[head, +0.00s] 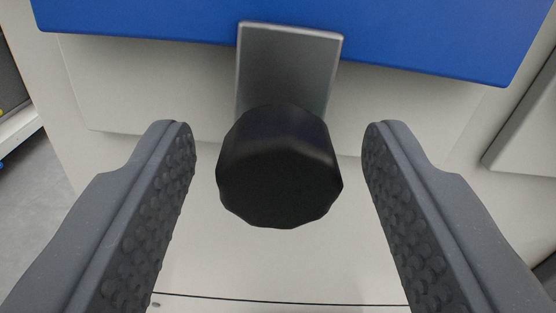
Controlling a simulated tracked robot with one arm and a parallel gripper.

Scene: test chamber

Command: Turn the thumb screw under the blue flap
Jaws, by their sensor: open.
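The black thumb screw (279,170) is in the middle of the head view. It has a faceted round knob and stands out below a grey metal bracket (288,65). My gripper (279,145) is open, with one dark ridged finger to the left of the knob and one to the right. A gap shows between the knob and each finger. The shaft of the screw is hidden behind the knob.
A pale panel (270,265) lies behind and below the knob, with a dark seam near the bottom. A raised pale block (525,130) is at the right edge. Grey floor (35,180) shows at the far left.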

